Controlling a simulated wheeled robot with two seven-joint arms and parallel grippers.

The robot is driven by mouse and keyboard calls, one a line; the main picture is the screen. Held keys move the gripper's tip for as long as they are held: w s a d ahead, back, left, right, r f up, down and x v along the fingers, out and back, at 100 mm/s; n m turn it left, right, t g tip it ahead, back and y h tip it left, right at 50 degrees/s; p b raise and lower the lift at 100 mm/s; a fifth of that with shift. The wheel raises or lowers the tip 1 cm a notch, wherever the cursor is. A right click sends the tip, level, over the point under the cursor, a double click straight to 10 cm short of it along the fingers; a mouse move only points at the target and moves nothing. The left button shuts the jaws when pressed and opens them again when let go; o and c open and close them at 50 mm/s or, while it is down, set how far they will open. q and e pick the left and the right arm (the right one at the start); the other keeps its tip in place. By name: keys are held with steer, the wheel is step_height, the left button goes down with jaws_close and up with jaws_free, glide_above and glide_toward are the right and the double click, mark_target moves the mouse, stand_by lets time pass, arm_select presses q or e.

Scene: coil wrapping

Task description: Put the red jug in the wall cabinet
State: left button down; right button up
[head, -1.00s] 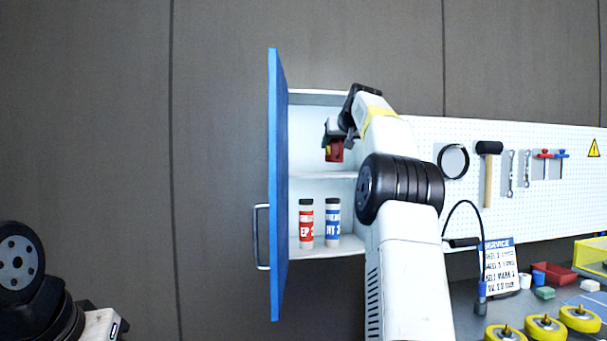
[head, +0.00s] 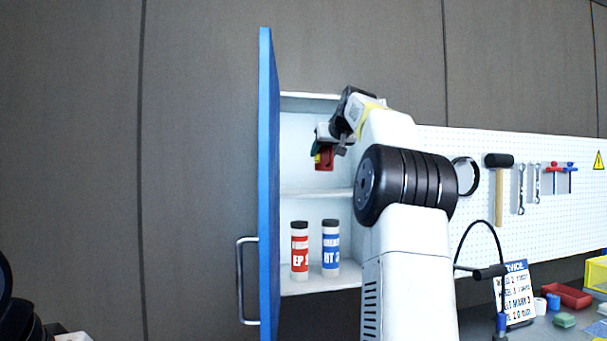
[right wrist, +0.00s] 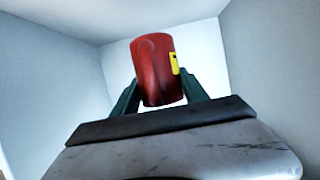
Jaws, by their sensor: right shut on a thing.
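The red jug (head: 325,160) is between the fingers of my right gripper (head: 322,152), which is shut on it. It is in the upper compartment of the wall cabinet (head: 300,192), above the middle shelf, and looks clear of the shelf. The right wrist view shows the jug (right wrist: 157,70) with a yellow label, between the green fingertips (right wrist: 160,92), with pale cabinet walls around it. The cabinet's blue door (head: 269,190) stands open on the left. My left gripper is not in view; only part of my left arm shows at the lower left.
A red-labelled bottle (head: 299,251) and a blue-labelled bottle (head: 331,248) stand on the lower shelf. A pegboard (head: 440,150) with a hammer (head: 498,188) and wrenches is at right. A red bin (head: 567,295) is on the bench. My right arm hides the cabinet's right side.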

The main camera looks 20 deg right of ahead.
mark_target(327, 167)
steer(key=shift+f, duration=3.05)
steer(key=shift+f, duration=0.1)
steer(key=o, duration=1.6)
steer(key=v, duration=1.2)
steer(key=shift+s, duration=0.1)
